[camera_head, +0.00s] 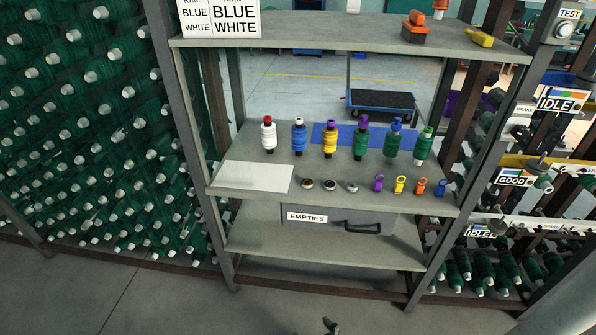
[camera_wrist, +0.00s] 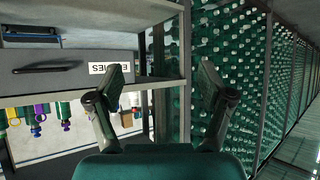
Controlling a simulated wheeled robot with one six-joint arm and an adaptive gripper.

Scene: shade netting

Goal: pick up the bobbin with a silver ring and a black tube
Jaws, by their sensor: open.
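Several upright bobbins stand in a row on the middle shelf (camera_head: 240,152) in the head view. From left they are a white bobbin with a red top (camera_head: 268,134), a blue bobbin with a pale top (camera_head: 299,138), a yellow bobbin with a purple top (camera_head: 330,140) and several green bobbins, one with a purple top (camera_head: 361,142). Dark parts show at the ends of the leftmost ones. Which has a silver ring and a black tube is too small to tell. My gripper (camera_wrist: 163,75) is open and empty in the wrist view, away from the bobbins.
In front of the bobbins lie a pale sheet (camera_head: 252,177), small discs (camera_head: 330,185) and coloured ring-topped pieces (camera_head: 399,185). Below is a grey drawer labelled EMPTIES (camera_head: 340,223). Shelf posts flank the bay. A green bobbin rack (camera_head: 80,130) stands at left; machinery at right.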

